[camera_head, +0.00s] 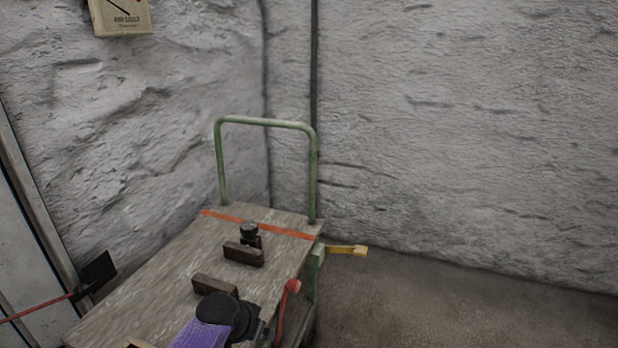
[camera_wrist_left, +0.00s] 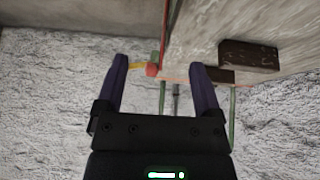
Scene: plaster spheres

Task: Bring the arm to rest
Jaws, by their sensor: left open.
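My left arm (camera_head: 205,332), with a purple link and a black round joint, reaches over the near part of a wooden cart deck (camera_head: 150,290) in the head view. Its fingertips cannot be made out there. In the left wrist view my left gripper (camera_wrist_left: 158,64) is open, its two purple fingers apart with nothing held. A red ball knob on a lever (camera_head: 293,286) stands at the cart's right side. The red knob (camera_wrist_left: 152,71) also shows between the fingertips in the wrist view, seemingly beyond them. My right gripper is not in view.
On the deck lie dark blocks (camera_head: 244,254) (camera_head: 214,286) and a small black round-topped item (camera_head: 249,231). A green handle (camera_head: 266,122) rises at the far end. A yellow lever (camera_head: 346,251) sticks out right. Rough walls stand behind; the floor (camera_head: 430,300) at right is clear.

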